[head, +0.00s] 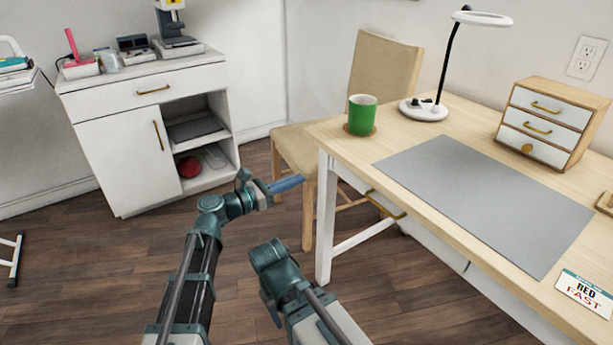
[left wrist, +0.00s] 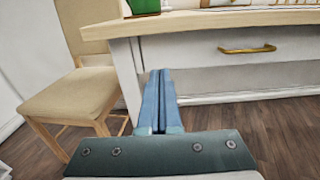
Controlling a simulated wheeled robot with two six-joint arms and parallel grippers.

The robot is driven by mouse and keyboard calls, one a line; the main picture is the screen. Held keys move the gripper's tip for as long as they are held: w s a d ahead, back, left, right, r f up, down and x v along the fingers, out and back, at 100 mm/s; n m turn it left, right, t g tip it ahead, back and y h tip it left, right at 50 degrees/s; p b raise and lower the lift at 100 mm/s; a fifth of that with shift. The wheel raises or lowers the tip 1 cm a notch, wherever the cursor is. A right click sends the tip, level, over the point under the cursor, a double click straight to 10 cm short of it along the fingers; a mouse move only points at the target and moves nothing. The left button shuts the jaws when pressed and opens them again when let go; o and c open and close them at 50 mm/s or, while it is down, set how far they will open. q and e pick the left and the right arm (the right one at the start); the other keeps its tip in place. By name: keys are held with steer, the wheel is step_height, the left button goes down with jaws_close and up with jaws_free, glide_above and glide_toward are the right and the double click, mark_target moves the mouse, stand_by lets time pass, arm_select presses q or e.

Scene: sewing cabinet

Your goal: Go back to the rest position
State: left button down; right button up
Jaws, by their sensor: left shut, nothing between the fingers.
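My left gripper (head: 288,184) is shut and empty. In the head view it reaches out over the floor, in front of the chair and left of the desk's near leg. In the left wrist view its two blue fingers (left wrist: 159,100) lie together, pointing toward the desk's front edge and drawer. My right arm shows in the head view at the bottom middle, but its fingers are not visible.
The desk (head: 455,219) stands at the right with a green mug (head: 361,117), a grey mat (head: 487,196), a lamp (head: 447,62) and a small drawer box (head: 548,123). A chair (head: 290,148) is beside it. A white cabinet (head: 125,158) stands at the left. Floor between is clear.

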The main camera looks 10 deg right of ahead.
arm_select(q)
steer(key=shift+s+a+f, duration=0.1)
steer(key=shift+s+a, duration=0.05)
steer(key=shift+a, duration=0.2)
steer(key=s+a+f+m+g+y, duration=0.2)
steer(key=s+a+f+m+y, duration=0.2)
steer(key=s+a+f+m, duration=0.25)
steer(key=s+a+f+m+g+y, duration=0.1)
steer(key=s+a+f+m+y, duration=0.2)
steer(key=a+f+m+y, duration=0.5)
steer(key=s+a+f+m+g+y, duration=0.1)
steer(key=s+a+f+m+y, duration=0.25)
steer(key=a, duration=0.35)
steer(key=s+a+f+m+g+y, duration=0.1)
steer(key=s+a+f+m+y, duration=0.1)
steer(key=s+a+f+m, duration=0.45)
steer(key=s+d+r+m+g+p, duration=0.15)
steer(key=s+d+r, duration=0.3)
steer(key=d, duration=0.45)
step_height(320, 180, up, 38)
steer(key=p, duration=3.8)
steer(key=shift+d+r+y+p, duration=0.2)
steer(key=shift+r+y+p, duration=0.05)
steer(key=shift+y+p, duration=0.1)
